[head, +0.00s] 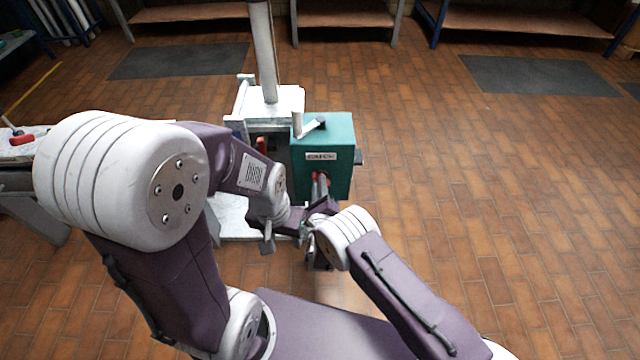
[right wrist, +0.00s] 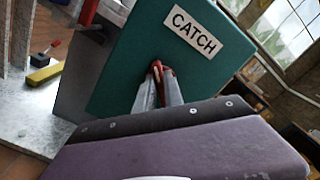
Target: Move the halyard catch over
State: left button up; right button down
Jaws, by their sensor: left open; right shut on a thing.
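The halyard catch is a teal box (head: 335,150) with a white CATCH label, standing beside the mast foot; its labelled face also fills the middle of the right wrist view (right wrist: 140,50). A red handle (right wrist: 157,70) sticks out of this face below the label. My right gripper (head: 320,182) is shut on the red handle; its two grey fingers (right wrist: 158,92) show on either side of it. My left gripper (head: 284,240) is open, below and left of the box, and appears empty. My arms hide part of the area below the box.
A grey mast (head: 263,50) rises from a pale metal block (head: 280,100) behind the box. A light lever with a dark end (head: 312,128) sits on the box top. A bench (head: 20,150) stands at left. The tiled floor (head: 480,190) at right is clear.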

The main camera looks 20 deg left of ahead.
jog(key=shift+a+f+n, duration=0.1)
jog(key=shift+f+n, duration=0.1)
jog(key=shift+n, duration=1.85)
jog(key=shift+f+n, duration=0.15)
jog(key=shift+n, duration=1.9)
jog(key=c, duration=1.4)
grip_release()
jog(key=shift+c, duration=0.2)
jog(key=shift+s+r, duration=0.1)
jog(key=p+v, duration=0.2)
jog(key=v, duration=0.7)
jog(key=shift+p, duration=0.35)
